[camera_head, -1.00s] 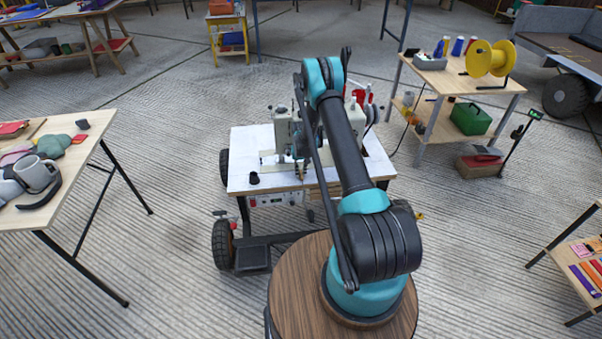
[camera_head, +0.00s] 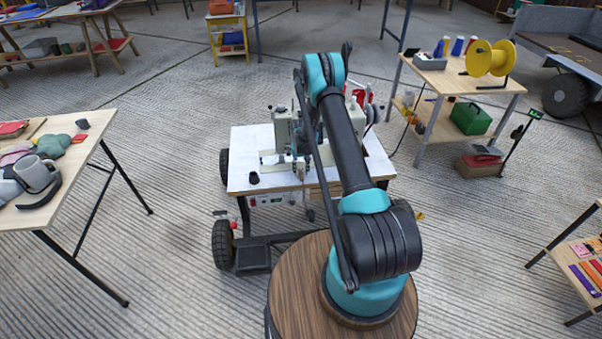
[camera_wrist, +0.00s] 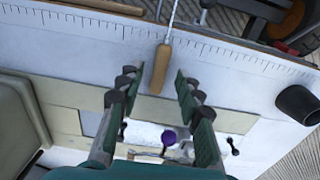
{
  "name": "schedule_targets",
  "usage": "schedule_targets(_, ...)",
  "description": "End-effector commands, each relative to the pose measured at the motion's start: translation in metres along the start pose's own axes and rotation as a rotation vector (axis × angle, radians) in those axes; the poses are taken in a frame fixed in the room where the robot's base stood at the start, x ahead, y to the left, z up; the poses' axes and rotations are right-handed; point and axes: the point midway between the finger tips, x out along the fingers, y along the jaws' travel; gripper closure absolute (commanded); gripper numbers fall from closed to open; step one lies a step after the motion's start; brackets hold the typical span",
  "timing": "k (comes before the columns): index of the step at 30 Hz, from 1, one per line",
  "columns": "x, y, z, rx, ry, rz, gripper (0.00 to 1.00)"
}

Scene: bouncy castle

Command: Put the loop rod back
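A rod with a wooden handle (camera_wrist: 161,69) and a thin twisted metal shaft shows in the wrist view, its shaft running out past the ruled edge of the white worktop (camera_wrist: 225,50). I cannot see a loop at its end. My gripper (camera_wrist: 156,80) is open above the worktop. Its dark, ridged fingers stand on either side of the handle's lower end, with a gap on both sides. In the head view, the white worktop (camera_head: 243,143) sits on a wheeled cart, and my arm hides much of the gripper area.
A black cup (camera_wrist: 298,104) stands near the worktop edge; it also shows in the head view (camera_head: 254,178). A pale sewing-type machine (camera_head: 282,128) stands on the worktop. A purple round piece (camera_wrist: 168,137) lies between my fingers' bases.

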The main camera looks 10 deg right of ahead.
Motion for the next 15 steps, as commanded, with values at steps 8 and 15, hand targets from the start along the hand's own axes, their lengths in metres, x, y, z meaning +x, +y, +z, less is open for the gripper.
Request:
schedule_targets(8, -0.055, 0.000, 0.000, 0.000, 0.000, 0.000, 0.65)
schedule_targets(15, -0.093, 0.000, 0.000, 0.000, 0.000, 0.000, 0.65)
